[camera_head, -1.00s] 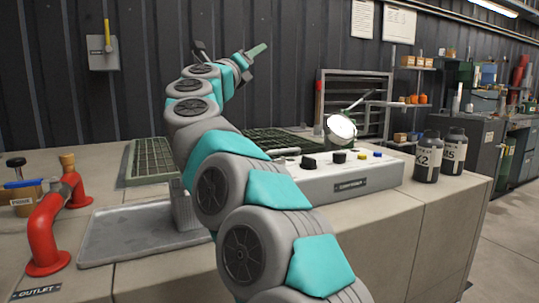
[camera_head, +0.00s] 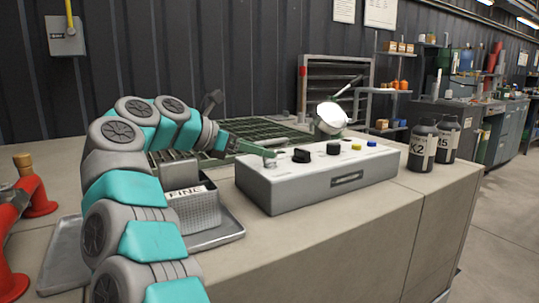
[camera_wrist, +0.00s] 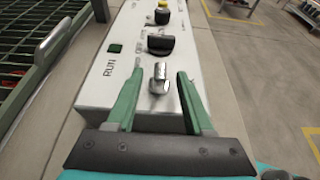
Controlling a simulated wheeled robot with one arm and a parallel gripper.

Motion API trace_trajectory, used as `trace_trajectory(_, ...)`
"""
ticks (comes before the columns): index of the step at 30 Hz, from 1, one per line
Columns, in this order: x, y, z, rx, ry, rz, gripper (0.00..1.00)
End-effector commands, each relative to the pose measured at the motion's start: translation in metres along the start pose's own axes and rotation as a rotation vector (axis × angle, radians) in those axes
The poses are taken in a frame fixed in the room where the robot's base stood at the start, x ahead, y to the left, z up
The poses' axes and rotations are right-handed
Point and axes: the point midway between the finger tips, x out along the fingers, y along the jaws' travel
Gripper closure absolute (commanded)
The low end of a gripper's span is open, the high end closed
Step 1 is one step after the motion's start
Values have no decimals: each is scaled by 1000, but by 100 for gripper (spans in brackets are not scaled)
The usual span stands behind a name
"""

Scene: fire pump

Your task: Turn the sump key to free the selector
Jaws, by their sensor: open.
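The sump key appears to be the small silver key (camera_wrist: 158,78) at the near end of the white control box (camera_head: 320,185). In the head view the metal under my fingertips is small (camera_head: 270,163). My gripper (camera_wrist: 155,88) is open, with one green finger on each side of the key. I see gaps between the fingers and the key; it is not gripped. In the head view my gripper (camera_head: 262,151) reaches over the box's left end. The selector seems to be the black knob (camera_wrist: 160,44) just beyond the key; a black knob also shows in the head view (camera_head: 302,155).
Yellow (camera_head: 357,145) and blue (camera_head: 371,143) buttons sit farther along the box. A FINE mesh basket (camera_head: 195,212), a round lamp (camera_head: 331,118) and dark bottles (camera_head: 423,145) stand nearby. A green grating (camera_head: 245,128) lies behind.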

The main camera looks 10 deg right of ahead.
Motion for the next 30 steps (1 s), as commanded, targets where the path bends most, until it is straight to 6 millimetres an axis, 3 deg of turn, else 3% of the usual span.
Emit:
trace_trajectory(7, 28, 0, -1, -2, -1, -2, 48)
trace_trajectory(18, 33, 0, 0, -2, -3, 1, 48)
trace_trajectory(30, 33, 0, 0, -2, -2, 0, 92)
